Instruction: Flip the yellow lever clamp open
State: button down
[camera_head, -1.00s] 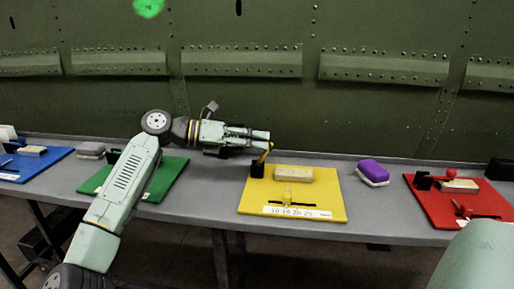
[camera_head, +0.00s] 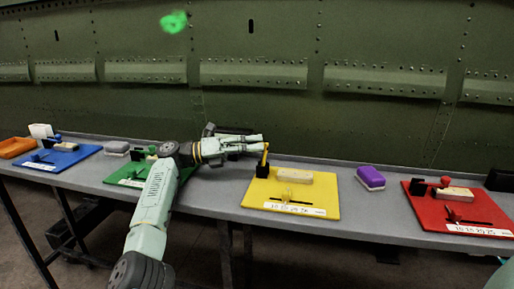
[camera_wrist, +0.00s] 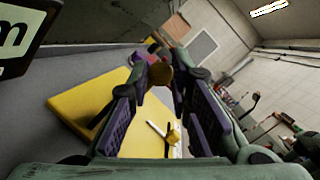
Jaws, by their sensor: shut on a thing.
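The yellow lever clamp (camera_head: 265,156) stands at the back left corner of the yellow board (camera_head: 320,210). Its lever points up from a black base (camera_head: 262,170). My gripper (camera_head: 261,143) reaches it from the left, with its fingertips at the top of the lever. In the wrist view the fingers (camera_wrist: 163,80) close around the dark yellow lever end (camera_wrist: 160,73). The yellow board (camera_wrist: 95,105) lies below and to the left there. The clamp's base is hidden by the fingers in the wrist view.
A beige block (camera_head: 294,177) and a small yellow slider (camera_head: 286,196) are on the yellow board. A purple-and-white block (camera_head: 370,177) lies to its right, then a red board (camera_head: 450,218). A green board (camera_head: 130,174) is under my arm. The green riveted wall (camera_head: 330,110) rises behind.

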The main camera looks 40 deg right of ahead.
dwell(0.4)
jog(key=c, duration=1.5)
grip_release()
jog(key=shift+o, duration=0.2)
jog(key=shift+v, duration=3.75)
